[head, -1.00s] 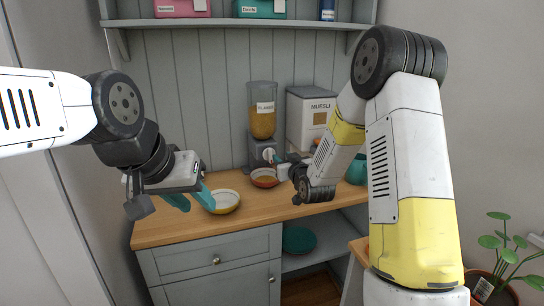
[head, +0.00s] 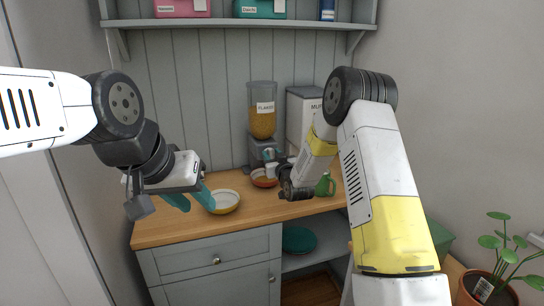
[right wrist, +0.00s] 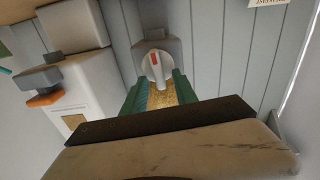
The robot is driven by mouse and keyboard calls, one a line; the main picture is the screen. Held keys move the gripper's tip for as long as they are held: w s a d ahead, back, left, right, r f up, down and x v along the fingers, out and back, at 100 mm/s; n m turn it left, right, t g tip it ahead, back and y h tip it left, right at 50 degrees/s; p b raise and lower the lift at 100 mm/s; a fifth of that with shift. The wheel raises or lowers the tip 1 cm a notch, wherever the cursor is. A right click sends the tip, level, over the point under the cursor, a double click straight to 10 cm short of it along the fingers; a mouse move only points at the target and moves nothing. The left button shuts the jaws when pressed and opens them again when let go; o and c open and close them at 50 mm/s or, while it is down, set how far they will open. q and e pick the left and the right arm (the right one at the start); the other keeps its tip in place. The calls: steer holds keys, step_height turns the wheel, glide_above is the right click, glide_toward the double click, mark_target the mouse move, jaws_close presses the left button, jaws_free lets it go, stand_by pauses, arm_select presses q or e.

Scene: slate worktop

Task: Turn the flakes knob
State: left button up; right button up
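The flakes dispenser (head: 262,122) stands at the back of the wooden counter, a clear hopper of golden flakes over a grey base. Its round grey knob (right wrist: 157,68) with a red mark shows in the right wrist view. My right gripper (right wrist: 159,92) is open, its green fingers apart on either side of the hopper's flakes, close to the knob. I cannot tell whether they touch it. My left gripper (head: 189,200) is open and empty beside the yellow bowl (head: 236,206).
A white muesli dispenser (head: 302,105) stands right of the flakes one; its orange-tipped lever (right wrist: 45,98) shows in the right wrist view. A red-orange bowl (head: 260,182) sits below the flakes dispenser. A green jug (head: 326,186) is behind my right arm. A shelf (head: 225,22) runs above.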

steer(key=shift+c, duration=0.2)
jaws_close()
steer(key=shift+m, duration=0.4)
steer(key=m, duration=0.4)
steer(key=d+m, duration=0.1)
steer(key=m, duration=0.3)
steer(key=f+m, duration=0.1)
steer(key=m, duration=0.3)
steer(key=shift+w+d+m, duration=0.25)
steer(key=shift+d+m, duration=0.05)
steer(key=shift+m, duration=0.1)
steer(key=m, duration=0.5)
steer(key=shift+f, duration=0.3)
steer(key=shift+m, duration=0.3)
